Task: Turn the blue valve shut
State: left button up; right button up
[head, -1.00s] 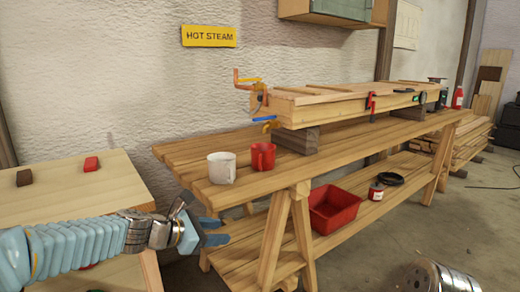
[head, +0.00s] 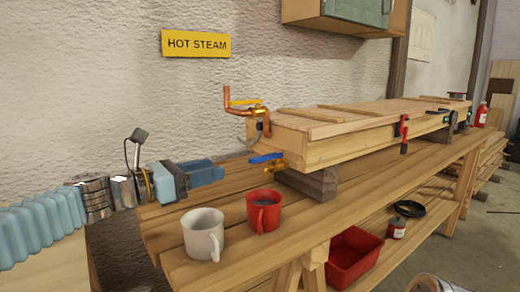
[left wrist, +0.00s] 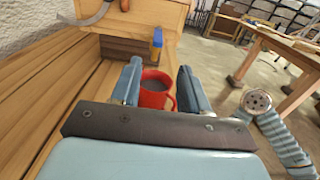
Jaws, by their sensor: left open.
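The blue valve (head: 266,158) has a blue lever on a brass body, low on the near end of the long wooden steam box. Its lever lies roughly level in the head view; in the left wrist view the blue lever (left wrist: 157,40) shows beyond the fingers, end-on. My left gripper (head: 208,172) is open and empty, to the left of the valve and apart from it, above the bench. In the left wrist view its spread fingers (left wrist: 159,75) frame a red mug without holding it. My right gripper is not in view.
A yellow-lever valve (head: 245,102) sits on a copper pipe above the blue one. A white mug (head: 203,236) and the red mug (head: 264,213) stand on the bench (head: 340,222) below and before the valve. A HOT STEAM sign (head: 196,44) hangs behind.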

aim_at(260, 157)
pick_arm(q)
jog(key=p+x, duration=0.1)
jog(key=x, duration=1.3)
jog(key=shift+w+p, duration=0.2)
jog(key=shift+p, duration=0.1)
jog(key=shift+a, duration=0.1)
grip_shut()
